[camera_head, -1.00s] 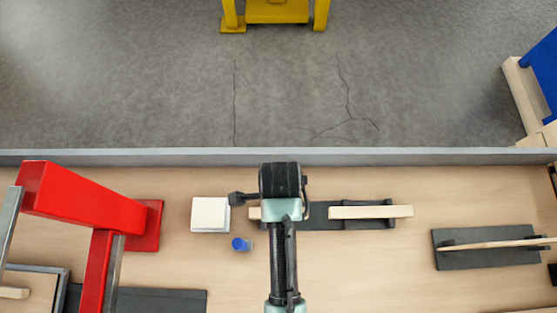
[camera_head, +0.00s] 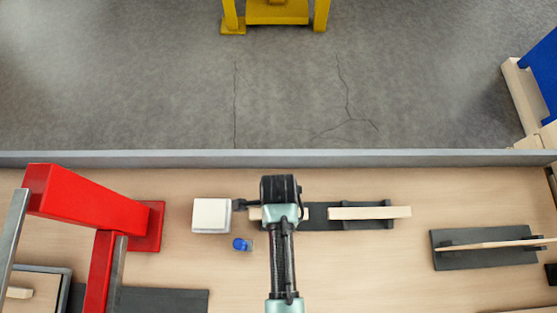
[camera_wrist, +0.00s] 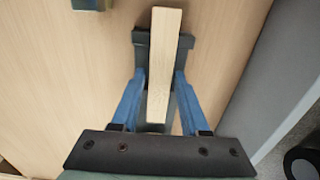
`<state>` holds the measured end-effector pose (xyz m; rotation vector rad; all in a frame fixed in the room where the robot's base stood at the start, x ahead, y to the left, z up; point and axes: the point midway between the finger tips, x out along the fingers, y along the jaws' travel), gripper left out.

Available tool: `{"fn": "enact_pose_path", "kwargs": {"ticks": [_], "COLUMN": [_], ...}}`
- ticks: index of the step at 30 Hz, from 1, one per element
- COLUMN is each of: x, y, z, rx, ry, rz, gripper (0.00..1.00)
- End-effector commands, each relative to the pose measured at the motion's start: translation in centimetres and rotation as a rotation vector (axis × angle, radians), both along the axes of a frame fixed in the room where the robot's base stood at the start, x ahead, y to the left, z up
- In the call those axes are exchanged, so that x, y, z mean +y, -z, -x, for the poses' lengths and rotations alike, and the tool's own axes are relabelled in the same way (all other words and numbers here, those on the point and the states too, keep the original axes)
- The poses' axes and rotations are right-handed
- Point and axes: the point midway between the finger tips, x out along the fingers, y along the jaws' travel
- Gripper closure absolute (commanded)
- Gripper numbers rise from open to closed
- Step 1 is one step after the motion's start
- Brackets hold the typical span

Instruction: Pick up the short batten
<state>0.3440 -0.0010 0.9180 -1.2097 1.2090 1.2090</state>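The short batten (camera_head: 257,213) is a pale wooden bar on a dark base, partly hidden behind my arm in the head view. In the wrist view the batten (camera_wrist: 164,60) lies lengthwise between the two blue fingers of my gripper (camera_wrist: 160,82). The fingers are apart, one on each side, with a gap showing beside the wood. I cannot tell how far the fingertips reach down along it.
A longer batten (camera_head: 369,212) lies on the same dark base to the right. A white block (camera_head: 211,215) and a small blue item (camera_head: 242,244) stand left. A red frame (camera_head: 85,200) rises farther left. A grey rail (camera_head: 420,158) runs behind.

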Motion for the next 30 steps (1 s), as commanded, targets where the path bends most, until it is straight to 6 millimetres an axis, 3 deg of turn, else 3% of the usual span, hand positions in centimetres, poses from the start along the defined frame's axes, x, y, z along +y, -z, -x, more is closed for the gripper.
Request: {"fn": "enact_pose_path", "kwargs": {"ticks": [1, 7, 20, 30], "x": [0.0, 0.0, 0.0, 0.0], "y": [0.0, 0.0, -0.6, -6.4], "z": [0.0, 0.0, 0.0, -0.2], "rx": [0.000, 0.000, -0.001, -0.006], "ry": [0.000, 0.000, 0.000, 0.002], "rz": [0.000, 0.000, 0.000, 0.000], "gripper": [0.66, 1.00, 1.00, 1.00]}}
